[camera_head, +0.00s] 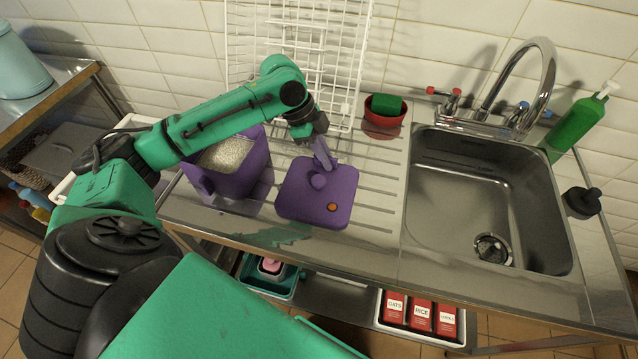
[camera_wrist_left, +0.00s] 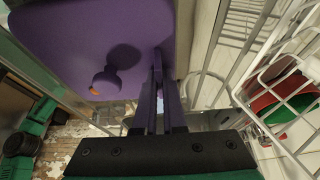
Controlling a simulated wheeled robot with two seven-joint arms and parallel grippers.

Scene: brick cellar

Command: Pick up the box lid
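The box lid (camera_head: 296,202) is a purple, rounded square plate with a round knob (camera_head: 318,181) and a small orange spot. It lies on the ribbed draining board, knob up. In the left wrist view the lid (camera_wrist_left: 60,40) fills the upper left. My left gripper (camera_head: 326,158) is over the lid's back part, beside the knob and not around it. Its two slim fingers (camera_wrist_left: 158,75) look close together with nothing seen between them. Whether the tips touch the lid is unclear. The purple open box (camera_head: 226,182), holding white grains, stands left of the lid. My right gripper is out of view.
A white wire rack (camera_head: 295,45) stands behind the lid. A red bowl with a green sponge (camera_head: 386,104) is at the back, next to the sink (camera_head: 440,190) and tap. A green bottle (camera_head: 578,122) is far right. The board's strip right of the lid is clear.

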